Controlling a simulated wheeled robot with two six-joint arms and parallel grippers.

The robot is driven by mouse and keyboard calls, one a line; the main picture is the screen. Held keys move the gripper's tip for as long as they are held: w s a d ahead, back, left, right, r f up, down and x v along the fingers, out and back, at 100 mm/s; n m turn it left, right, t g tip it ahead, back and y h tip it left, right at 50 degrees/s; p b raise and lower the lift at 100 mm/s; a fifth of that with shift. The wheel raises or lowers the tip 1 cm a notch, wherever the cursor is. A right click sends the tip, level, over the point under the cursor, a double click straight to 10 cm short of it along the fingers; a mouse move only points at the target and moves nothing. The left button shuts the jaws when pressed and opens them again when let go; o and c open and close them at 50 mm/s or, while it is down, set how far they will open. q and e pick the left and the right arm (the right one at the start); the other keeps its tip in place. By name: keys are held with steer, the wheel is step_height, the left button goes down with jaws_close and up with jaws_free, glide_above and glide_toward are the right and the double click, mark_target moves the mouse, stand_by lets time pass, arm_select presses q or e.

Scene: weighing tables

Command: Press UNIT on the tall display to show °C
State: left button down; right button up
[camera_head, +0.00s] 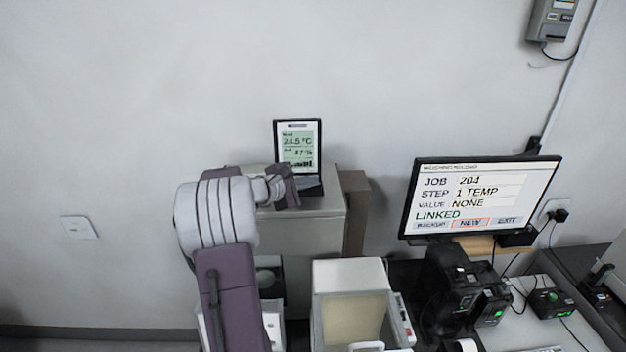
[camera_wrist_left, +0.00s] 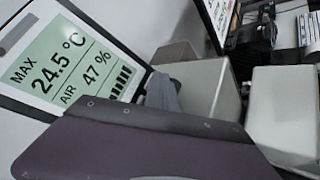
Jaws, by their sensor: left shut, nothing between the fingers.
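The tall display (camera_head: 299,147) stands upright on a grey cabinet against the wall, with a black frame and a pale green screen. In the left wrist view the display (camera_wrist_left: 75,65) is close and tilted, reading MAX, 24.5 °C and AIR 47 %. My left gripper (camera_head: 286,190) is at the lower front of the display, shut and empty. Its purple-grey body fills the bottom of the left wrist view. The UNIT button is not visible; the display's lower left is behind my gripper in the head view. Whether my fingers touch the display I cannot tell. My right gripper is not in view.
The grey cabinet (camera_head: 327,228) has a brown box (camera_head: 355,200) beside it. A monitor (camera_head: 482,197) at the right reads JOB 204, STEP 1 TEMP, VALUE NONE, LINKED. A white box (camera_head: 350,275) stands in front, with black devices (camera_head: 455,290) to its right.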

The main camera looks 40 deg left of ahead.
arm_select(q)
steer(key=shift+s+d+b, duration=0.3)
steer(key=shift+s+b, duration=0.05)
steer(key=shift+b, duration=0.1)
steer(key=shift+s+d, duration=0.1)
steer(key=shift+s, duration=0.05)
steer(key=shift+s+d+r, duration=0.15)
steer(key=shift+s+d+b, duration=0.35)
steer(key=shift+s+b, duration=0.1)
steer(key=shift+b, duration=0.1)
steer(key=shift+s+d+r+b, duration=0.2)
steer(key=shift+s+d+b, duration=0.05)
steer(key=shift+s+d, duration=0.4)
steer(key=shift+s+d+r+b, duration=0.15)
steer(key=shift+s+d+b, duration=0.1)
steer(key=shift+s+d, duration=0.4)
steer(key=shift+s, duration=0.1)
